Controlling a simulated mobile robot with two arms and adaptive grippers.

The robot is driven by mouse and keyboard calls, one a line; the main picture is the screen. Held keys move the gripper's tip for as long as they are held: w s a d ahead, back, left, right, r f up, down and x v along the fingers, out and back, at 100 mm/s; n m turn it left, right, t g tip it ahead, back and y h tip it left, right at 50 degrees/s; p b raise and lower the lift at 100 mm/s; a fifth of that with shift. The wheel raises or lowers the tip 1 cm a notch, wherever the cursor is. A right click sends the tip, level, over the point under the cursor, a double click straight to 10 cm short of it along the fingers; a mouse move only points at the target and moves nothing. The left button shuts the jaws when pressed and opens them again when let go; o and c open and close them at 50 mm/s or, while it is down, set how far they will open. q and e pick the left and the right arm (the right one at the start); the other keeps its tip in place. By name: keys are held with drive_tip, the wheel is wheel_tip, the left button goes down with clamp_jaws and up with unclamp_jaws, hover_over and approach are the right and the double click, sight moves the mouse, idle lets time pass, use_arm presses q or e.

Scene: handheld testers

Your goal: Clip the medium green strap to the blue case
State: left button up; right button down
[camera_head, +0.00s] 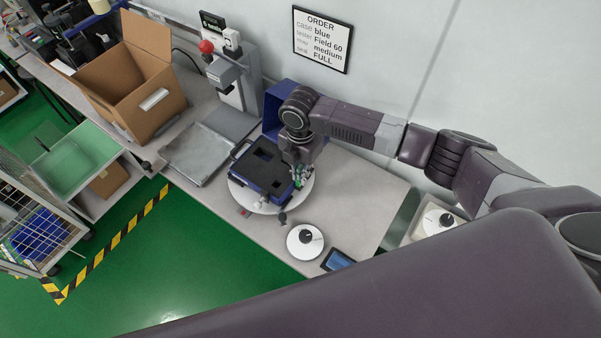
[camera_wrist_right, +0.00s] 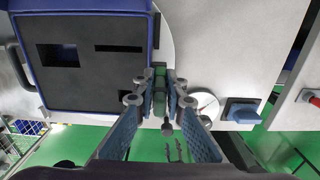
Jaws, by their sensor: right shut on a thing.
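The blue case (camera_head: 246,174) with black foam and cut-outs lies on a white round turntable (camera_head: 237,196) on the bench. In the right wrist view the case (camera_wrist_right: 96,103) fills the upper left. My right gripper (camera_head: 298,172) is at the right edge of the case. In the right wrist view its fingers (camera_wrist_right: 160,92) are closed on a small green piece (camera_wrist_right: 160,80), which looks like the green strap. The piece is right beside the case wall. I cannot tell whether it is attached. The gripper hides part of the strap. My left gripper is not in view.
A metal tray (camera_head: 194,155), a press with a red knob (camera_head: 206,46) and an open cardboard box (camera_head: 150,100) stand left. An order sign (camera_head: 321,40) hangs behind. The bench right of the turntable is clear.

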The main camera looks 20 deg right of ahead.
drive_tip(key=c, duration=1.9)
unclamp_jaws()
wheel_tip(320, 180, up, 12)
